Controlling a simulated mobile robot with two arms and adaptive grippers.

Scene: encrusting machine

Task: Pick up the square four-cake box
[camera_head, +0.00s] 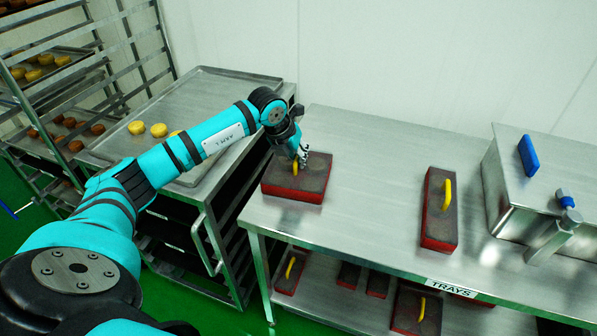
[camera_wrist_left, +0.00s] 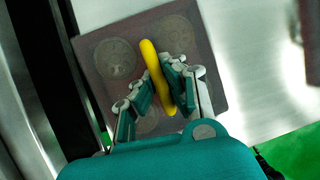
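The square four-cake box (camera_head: 285,186) is dark brown on top with red sides and a yellow handle. It sits on the steel table near its left end. My left gripper (camera_head: 302,160) is at the handle from above. In the left wrist view the box (camera_wrist_left: 118,60) shows round cakes faintly under its top. The two fingers (camera_wrist_left: 160,80) stand on either side of the yellow handle (camera_wrist_left: 150,60), very close to it; I cannot tell if they press on it. My right gripper is in neither view.
A narrow red box (camera_head: 440,228) with a yellow handle stands further right on the steel table (camera_head: 375,165). A steel machine (camera_head: 545,180) is at the right end. Several boxes lie on the lower shelf (camera_head: 338,303). A tray rack (camera_head: 135,45) stands left. The table between the boxes is clear.

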